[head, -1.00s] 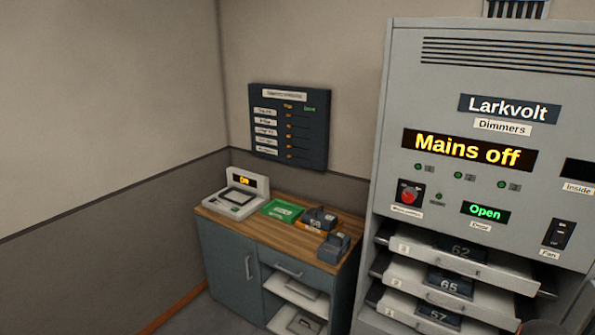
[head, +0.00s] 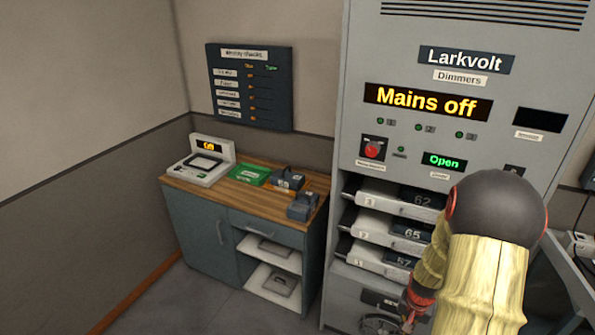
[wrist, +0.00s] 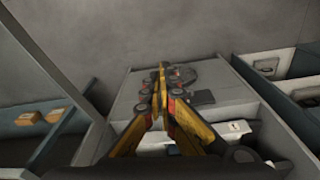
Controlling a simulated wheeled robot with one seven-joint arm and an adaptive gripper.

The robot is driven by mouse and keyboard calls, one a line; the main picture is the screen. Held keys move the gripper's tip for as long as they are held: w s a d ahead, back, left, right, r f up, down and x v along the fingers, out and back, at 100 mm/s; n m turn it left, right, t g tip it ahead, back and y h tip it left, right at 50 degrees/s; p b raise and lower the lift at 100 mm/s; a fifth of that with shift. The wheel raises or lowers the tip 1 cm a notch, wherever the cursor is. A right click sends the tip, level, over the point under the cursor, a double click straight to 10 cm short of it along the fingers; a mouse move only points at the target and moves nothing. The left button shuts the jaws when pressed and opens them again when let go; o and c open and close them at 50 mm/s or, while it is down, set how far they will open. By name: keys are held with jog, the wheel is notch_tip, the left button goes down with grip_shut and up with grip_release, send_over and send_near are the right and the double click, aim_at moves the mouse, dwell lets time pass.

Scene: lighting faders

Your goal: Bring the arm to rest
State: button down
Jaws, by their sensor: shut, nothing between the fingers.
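My arm, in a cream ribbed sleeve with a dark round joint, rises at the lower right of the head view. It stands in front of the grey dimmer cabinet (head: 345,135) and hides part of its right side. My gripper (wrist: 160,72) shows in the wrist view, with yellow and red fingers shut together and nothing between them. Below it is a grey surface with a dark fitting. In the head view my gripper's fingertips cannot be made out behind the sleeve.
The cabinet's display (head: 428,102) reads "Mains off" and a smaller one (head: 444,161) reads "Open". Several dimmer modules (head: 383,227) sit in its slots. A wood-topped bench (head: 240,194) stands left, below a wall board (head: 250,87). Floor between is clear.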

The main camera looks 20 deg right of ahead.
jog(key=s+a+r+n+t, duration=0.1)
jog(key=a+r+n, duration=0.2)
jog(key=a+r, duration=0.8)
jog(key=s+a+r+n+t, duration=0.1)
jog(key=a+r+n, duration=0.3)
jog(key=a+r, duration=0.7)
jog(key=s+a+r+n+t+y, duration=0.1)
jog(key=a+r+n+t, duration=0.2)
jog(key=a+r, duration=0.9)
jog(key=shift+s+r+n+b, duration=0.25)
jog(key=shift+n+b, duration=0.2)
jog(key=shift+n, duration=0.25)
jog(key=shift+s, duration=0.1)
